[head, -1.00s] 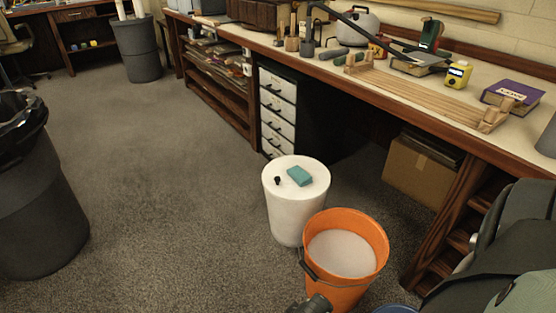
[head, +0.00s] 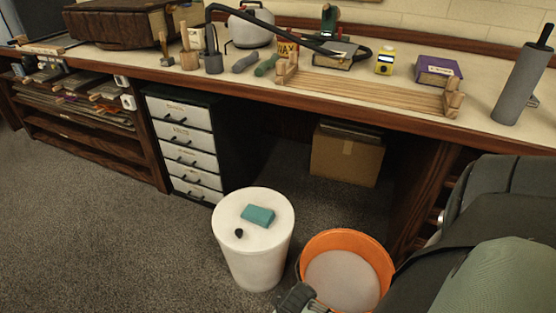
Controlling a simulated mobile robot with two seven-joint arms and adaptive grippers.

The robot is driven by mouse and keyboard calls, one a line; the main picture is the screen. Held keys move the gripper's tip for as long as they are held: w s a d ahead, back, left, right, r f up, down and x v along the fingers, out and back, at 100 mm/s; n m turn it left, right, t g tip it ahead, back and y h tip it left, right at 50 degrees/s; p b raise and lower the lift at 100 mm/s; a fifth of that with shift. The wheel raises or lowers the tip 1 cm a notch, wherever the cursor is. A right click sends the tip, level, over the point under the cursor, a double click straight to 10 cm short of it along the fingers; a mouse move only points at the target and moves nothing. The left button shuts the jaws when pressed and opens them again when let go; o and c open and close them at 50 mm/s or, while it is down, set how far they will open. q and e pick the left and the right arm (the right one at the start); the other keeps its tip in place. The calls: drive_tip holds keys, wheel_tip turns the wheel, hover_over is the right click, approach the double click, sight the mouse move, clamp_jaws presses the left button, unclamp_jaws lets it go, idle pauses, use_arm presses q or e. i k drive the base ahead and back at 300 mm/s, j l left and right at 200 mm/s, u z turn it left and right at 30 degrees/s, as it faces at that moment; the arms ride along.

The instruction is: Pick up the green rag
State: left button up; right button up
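A small folded teal-green piece (head: 258,215), which looks like the green rag, lies flat on top of a white round drum (head: 255,262). A small black knob (head: 239,233) is beside it on the lid. Neither gripper can be made out in the head view, and nothing touches the teal-green piece. A dark grey part (head: 296,298) shows at the bottom edge by the orange bucket; I cannot tell what it is.
An orange bucket (head: 377,252) with pale contents stands right of the drum. A long workbench (head: 400,116) with tools runs behind, above white drawers (head: 184,140) and a cardboard box (head: 345,160). Large dark grey and pale green shapes fill the lower right. Carpet left of the drum is clear.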

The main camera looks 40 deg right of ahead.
sight(258, 215)
drive_tip(key=i+j+z, duration=0.2)
drive_tip(key=z, duration=0.2)
drive_tip(key=i+j+z, duration=0.2)
drive_tip(key=z, duration=0.2)
drive_tip(key=i+j+z, duration=0.15)
drive_tip(key=j+z, duration=0.25)
